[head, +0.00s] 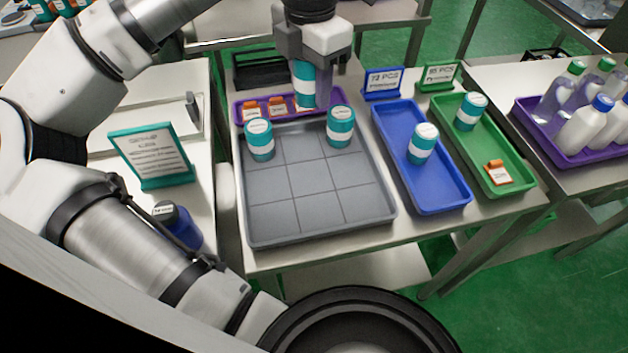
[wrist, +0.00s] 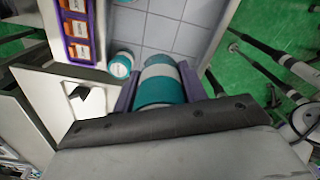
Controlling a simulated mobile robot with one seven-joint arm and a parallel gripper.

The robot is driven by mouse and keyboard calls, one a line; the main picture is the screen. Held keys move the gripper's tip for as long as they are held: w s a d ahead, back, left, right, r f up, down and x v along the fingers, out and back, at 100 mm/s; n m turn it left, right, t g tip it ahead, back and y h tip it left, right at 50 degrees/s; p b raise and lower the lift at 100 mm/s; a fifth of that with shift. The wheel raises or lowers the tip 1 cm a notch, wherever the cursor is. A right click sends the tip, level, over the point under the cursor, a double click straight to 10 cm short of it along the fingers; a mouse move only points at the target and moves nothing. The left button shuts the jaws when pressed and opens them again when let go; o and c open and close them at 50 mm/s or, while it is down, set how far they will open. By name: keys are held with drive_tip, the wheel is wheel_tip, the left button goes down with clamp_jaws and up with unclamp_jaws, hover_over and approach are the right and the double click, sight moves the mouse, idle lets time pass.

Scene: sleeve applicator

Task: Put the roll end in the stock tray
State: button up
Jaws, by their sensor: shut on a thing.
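My gripper (head: 312,98) is shut on a teal and white roll (head: 303,72), held upright above the purple tray at the back edge of the grey tray. In the wrist view the held roll (wrist: 160,82) sits between the two purple fingers of my gripper (wrist: 160,88). Similar rolls stand in the grey gridded tray (head: 300,205), at its back left (head: 260,140) and back right (head: 341,127). One roll (head: 422,144) is in the blue tray (head: 440,190) and one (head: 470,112) in the green tray (head: 500,145). No readable label shows which tray is the stock tray.
A purple tray (head: 240,113) with orange and white pieces lies behind the grey tray. An orange and white piece (head: 498,173) lies in the green tray. Small blue (head: 383,82) and green (head: 438,77) signs stand behind. Most of the grey tray is empty.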

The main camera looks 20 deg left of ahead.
wheel_tip(320, 180, down, 19)
drive_tip(key=p, duration=0.3)
drive_tip(key=shift+f+p, duration=0.15)
drive_tip(key=shift+p, duration=0.2)
drive_tip(key=shift+a+f, duration=0.1)
drive_tip(key=shift+f, duration=0.3)
drive_tip(key=shift+f+b, duration=0.2)
drive_tip(key=shift+b, duration=0.15)
drive_tip(key=o, duration=1)
drive_tip(key=shift+r, duration=0.1)
drive_tip(key=shift+r+p, duration=0.25)
drive_tip(key=shift+p, duration=0.2)
wheel_tip(320, 180, up, 12)
drive_tip(key=shift+f+b, duration=0.1)
drive_tip(key=shift+b, duration=1.1)
